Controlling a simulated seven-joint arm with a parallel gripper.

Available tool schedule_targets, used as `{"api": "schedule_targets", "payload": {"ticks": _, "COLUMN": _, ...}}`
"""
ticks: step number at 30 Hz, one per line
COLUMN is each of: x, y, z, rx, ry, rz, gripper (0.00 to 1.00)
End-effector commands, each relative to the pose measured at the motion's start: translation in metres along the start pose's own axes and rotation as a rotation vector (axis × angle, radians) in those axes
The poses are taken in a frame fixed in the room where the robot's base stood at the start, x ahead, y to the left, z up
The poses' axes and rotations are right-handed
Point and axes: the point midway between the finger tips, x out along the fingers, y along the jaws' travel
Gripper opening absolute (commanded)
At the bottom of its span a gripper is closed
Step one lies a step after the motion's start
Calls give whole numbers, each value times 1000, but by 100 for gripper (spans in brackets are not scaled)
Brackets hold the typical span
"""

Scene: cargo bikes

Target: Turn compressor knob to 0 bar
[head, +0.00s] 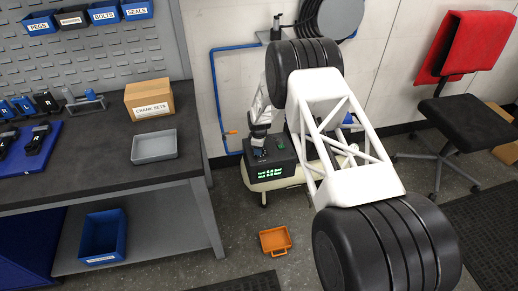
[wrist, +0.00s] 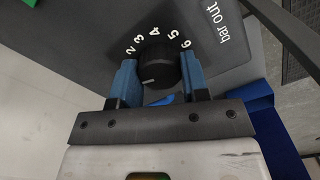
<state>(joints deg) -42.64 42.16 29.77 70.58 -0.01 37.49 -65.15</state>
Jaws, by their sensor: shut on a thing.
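The compressor (head: 272,172) stands on the floor beside the bench, with a dark control box and a lit green display too small to read. In the wrist view its black round knob (wrist: 158,66) sits between the two blue fingers of my gripper (wrist: 159,82), which is shut on it. A white pointer mark on the knob points to the lower left. Printed numbers 2 to 6 and "bar out" show around it; the 0 mark is not visible. In the head view my gripper (head: 259,148) is at the control box, and the knob is hidden.
A workbench (head: 100,160) with a grey tray (head: 154,146) and a cardboard box (head: 149,99) stands left. An orange bin (head: 275,241) lies on the floor in front of the compressor. An office chair (head: 462,120) stands right. A blue pipe (head: 215,95) runs along the wall.

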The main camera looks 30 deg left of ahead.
Motion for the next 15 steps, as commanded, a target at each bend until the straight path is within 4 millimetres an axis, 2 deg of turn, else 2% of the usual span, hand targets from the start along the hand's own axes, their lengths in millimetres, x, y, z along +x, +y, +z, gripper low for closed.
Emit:
{"api": "schedule_targets", "payload": {"ticks": 6, "x": -1, "y": 1, "z": -1, "rx": -160, "ry": 1, "rz": 3, "gripper": 18}}
{"api": "schedule_targets", "payload": {"ticks": 15, "x": -1, "y": 1, "z": -1, "rx": -278, "ry": 1, "rz": 3, "gripper": 18}}
